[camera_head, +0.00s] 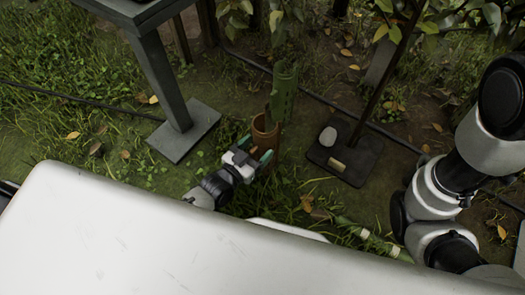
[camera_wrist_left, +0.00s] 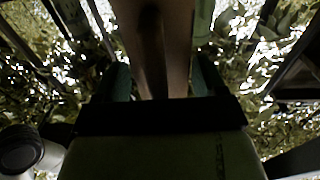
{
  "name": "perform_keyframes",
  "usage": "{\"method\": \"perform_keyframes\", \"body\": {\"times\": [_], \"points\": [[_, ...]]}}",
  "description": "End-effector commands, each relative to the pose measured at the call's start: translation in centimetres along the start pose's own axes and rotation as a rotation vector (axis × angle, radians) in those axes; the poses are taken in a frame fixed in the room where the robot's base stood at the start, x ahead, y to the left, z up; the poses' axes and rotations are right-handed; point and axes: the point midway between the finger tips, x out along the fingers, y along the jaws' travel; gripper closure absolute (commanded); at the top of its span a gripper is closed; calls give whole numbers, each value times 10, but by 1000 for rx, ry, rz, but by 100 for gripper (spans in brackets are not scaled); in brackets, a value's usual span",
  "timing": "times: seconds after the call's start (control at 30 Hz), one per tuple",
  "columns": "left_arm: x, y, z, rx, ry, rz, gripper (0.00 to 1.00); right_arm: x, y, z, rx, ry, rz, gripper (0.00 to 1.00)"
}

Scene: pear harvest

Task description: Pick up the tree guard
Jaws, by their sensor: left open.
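A brown, open-topped tube (camera_head: 263,131), which looks like a tree guard, stands upright on the ground in the head view. A green tube (camera_head: 286,88) stands just behind it, and I cannot tell from its look whether it too is a guard. My left gripper (camera_head: 254,149) is open at the near side of the brown tube, with one finger to each side. In the left wrist view, the brown tube (camera_wrist_left: 176,45) fills the space between the two dark green fingers (camera_wrist_left: 162,80); contact cannot be made out. My right gripper is out of view.
A grey post on a square foot (camera_head: 187,132) stands to the left. A dark base plate (camera_head: 350,168) with a pale stone (camera_head: 328,136) and a small yellowish block (camera_head: 337,167) lies to the right. A thin dark hose (camera_head: 70,96) crosses the grass.

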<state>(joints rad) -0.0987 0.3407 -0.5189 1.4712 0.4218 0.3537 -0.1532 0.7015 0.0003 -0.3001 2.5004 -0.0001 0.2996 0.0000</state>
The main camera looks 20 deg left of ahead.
Motion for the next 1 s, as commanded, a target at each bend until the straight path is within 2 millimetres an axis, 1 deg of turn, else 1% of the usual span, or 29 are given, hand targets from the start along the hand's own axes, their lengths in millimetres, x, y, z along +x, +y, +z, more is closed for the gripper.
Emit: {"method": "perform_keyframes", "body": {"times": [0.13,0.17,0.2,0.37,0.4,0.6,0.73,0.93,1.0], "points": [[0,0,-1,0,0,0,29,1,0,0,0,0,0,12],[0,0,-1,0,0,0,30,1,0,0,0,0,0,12],[0,0,-1,0,0,0,36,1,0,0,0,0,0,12],[0,0,-1,0,0,0,61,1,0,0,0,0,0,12],[0,0,-1,1,1,0,62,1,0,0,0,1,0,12],[0,0,-1,1,1,0,63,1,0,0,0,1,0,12],[0,-1,-5,1,1,0,63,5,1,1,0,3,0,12],[4,-3,-21,2,1,-2,63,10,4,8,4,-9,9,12],[6,-4,-28,2,1,-2,63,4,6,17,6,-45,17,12]]}}
